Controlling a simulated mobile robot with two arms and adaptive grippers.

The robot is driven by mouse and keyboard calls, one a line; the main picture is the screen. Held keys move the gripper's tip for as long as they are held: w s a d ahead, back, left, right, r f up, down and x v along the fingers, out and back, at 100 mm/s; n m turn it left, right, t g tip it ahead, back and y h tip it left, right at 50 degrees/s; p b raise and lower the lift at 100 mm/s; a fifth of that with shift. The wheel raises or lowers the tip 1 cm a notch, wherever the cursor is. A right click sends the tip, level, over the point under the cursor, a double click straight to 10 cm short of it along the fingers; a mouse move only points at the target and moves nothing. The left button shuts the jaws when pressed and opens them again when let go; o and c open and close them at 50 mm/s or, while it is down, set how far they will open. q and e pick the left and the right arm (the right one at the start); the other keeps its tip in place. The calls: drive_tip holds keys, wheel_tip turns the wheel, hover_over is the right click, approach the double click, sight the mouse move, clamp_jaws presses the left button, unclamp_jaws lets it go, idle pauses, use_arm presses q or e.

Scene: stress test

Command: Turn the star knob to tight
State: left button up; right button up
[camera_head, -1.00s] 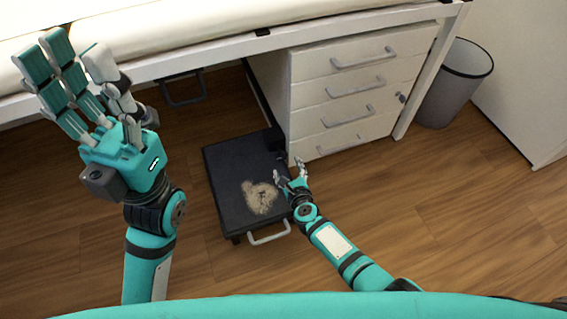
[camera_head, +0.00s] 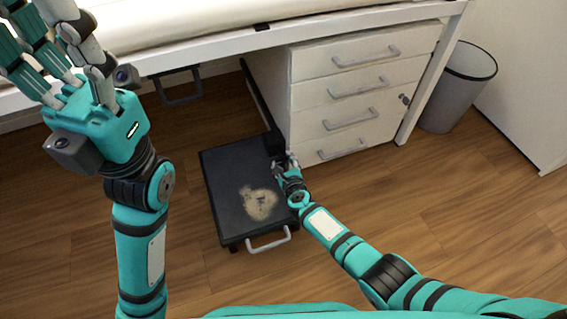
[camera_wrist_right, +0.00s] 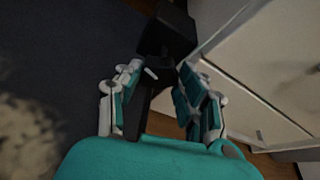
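A dark block (camera_wrist_right: 166,35) stands at the far right corner of a low black platform; it also shows in the head view (camera_head: 274,142). Below it in the wrist view is a dark part with a short white mark (camera_wrist_right: 153,73), which may be the star knob; its shape is too dark to make out. My right gripper (camera_wrist_right: 160,88) has its fingers apart on both sides of this part. I cannot tell whether they touch it. In the head view my right gripper (camera_head: 284,163) is beside the block. My left gripper (camera_head: 45,50) is raised, open and empty, its fingertips partly cut off.
The black platform (camera_head: 225,175) has a tan fuzzy patch (camera_head: 259,203) and a grey handle (camera_head: 268,241). A grey bin (camera_head: 452,90) is farther right.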

drive_tip(key=c, duration=0.5)
drive_tip(key=shift+f+m+y, duration=0.1)
drive_tip(key=shift+m+y, duration=0.3)
drive_tip(key=shift+m, duration=0.3)
drive_tip(key=m+y, duration=0.1)
drive_tip(key=m, duration=0.1)
drive_tip(key=shift+m+g+y+b, duration=0.3)
drive_tip(key=shift+g+y, duration=0.1)
drive_tip(key=o, duration=1.1)
drive_tip(key=shift+d, duration=0.15)
